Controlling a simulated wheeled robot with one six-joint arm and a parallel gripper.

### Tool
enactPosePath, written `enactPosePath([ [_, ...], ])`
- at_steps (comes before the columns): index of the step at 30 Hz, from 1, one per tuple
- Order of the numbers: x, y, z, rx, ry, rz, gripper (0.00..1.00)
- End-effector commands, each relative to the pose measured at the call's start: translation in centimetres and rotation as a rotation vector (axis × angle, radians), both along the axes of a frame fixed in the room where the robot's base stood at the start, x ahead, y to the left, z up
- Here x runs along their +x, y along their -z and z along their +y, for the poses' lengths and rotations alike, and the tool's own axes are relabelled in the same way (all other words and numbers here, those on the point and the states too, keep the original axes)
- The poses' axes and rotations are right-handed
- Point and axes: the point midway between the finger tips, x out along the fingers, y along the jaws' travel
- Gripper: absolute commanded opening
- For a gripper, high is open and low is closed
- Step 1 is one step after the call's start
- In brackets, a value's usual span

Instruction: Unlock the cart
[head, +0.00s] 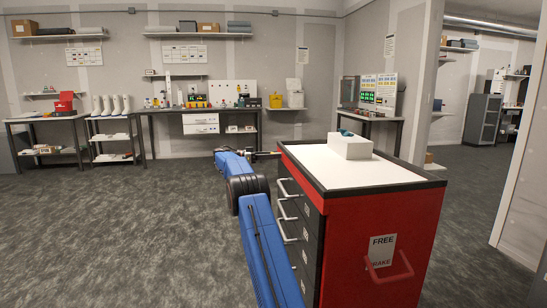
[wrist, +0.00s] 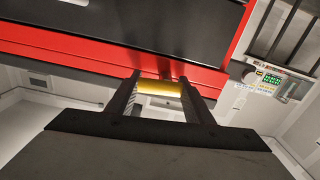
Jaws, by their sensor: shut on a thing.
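The red cart (head: 382,245) stands at the right with dark drawers on its left face and a white top. Its near end has a label (head: 381,250) reading FREE above and what looks like BRAKE below, with a red bar handle (head: 392,276) in front. My gripper (head: 272,154) is at the cart's far left top corner. In the wrist view my gripper (wrist: 163,84) is shut on a yellow piece (wrist: 161,88) beside the cart's red edge (wrist: 110,66). The piece is hidden in the head view.
A white box (head: 350,149) with a teal item on it sits on the cart top. Workbenches (head: 205,110) line the back wall. A doorway wall (head: 525,200) stands to the right. The grey floor left of the cart is clear.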

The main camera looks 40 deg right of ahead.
Motion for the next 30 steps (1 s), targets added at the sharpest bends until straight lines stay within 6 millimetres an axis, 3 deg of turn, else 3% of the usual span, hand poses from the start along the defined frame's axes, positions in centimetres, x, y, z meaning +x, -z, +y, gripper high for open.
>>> enactPosePath([
  [30, 0.5, -0.77, -0.14, 0.481, -0.003, 0.787, 0.25],
])
